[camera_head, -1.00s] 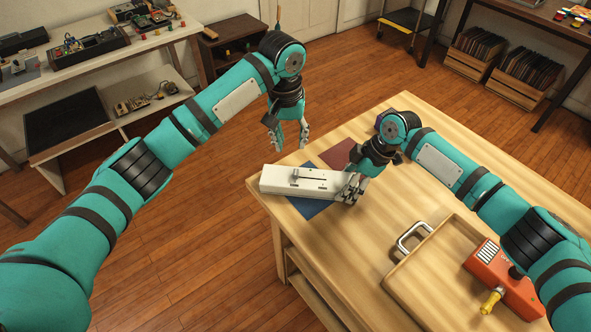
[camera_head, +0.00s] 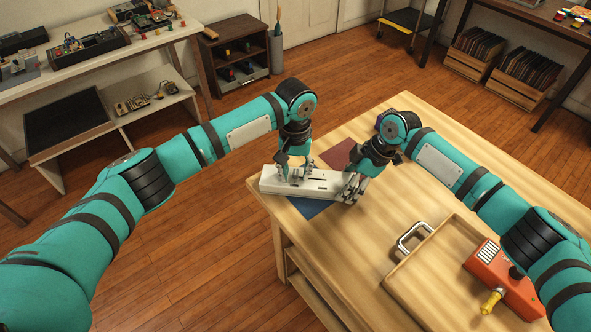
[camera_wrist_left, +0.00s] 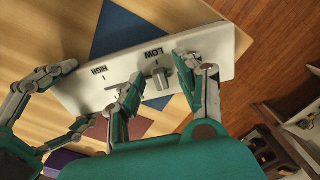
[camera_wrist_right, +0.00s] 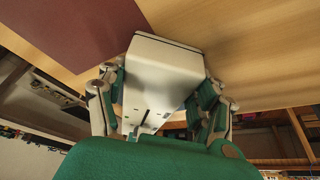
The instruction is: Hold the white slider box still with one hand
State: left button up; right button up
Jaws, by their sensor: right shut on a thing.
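The white slider box (camera_head: 323,190) lies on the wooden table near its left corner, partly over a blue mat (camera_head: 309,208). My right gripper (camera_head: 351,188) is shut on the right end of the box; the right wrist view shows its fingers on both sides of the box (camera_wrist_right: 165,65). My left gripper (camera_head: 294,174) is open over the left part of the box. In the left wrist view its fingers stand on either side of the slider knob (camera_wrist_left: 160,77), apparently with small gaps. HIGH and LOW labels show on the box face (camera_wrist_left: 215,50).
A dark red mat (camera_head: 338,155) lies behind the box. The table's middle is clear.

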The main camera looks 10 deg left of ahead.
pick_arm(q)
jog(key=shift+f, duration=0.15)
jog(key=shift+c, duration=0.4)
grip_shut()
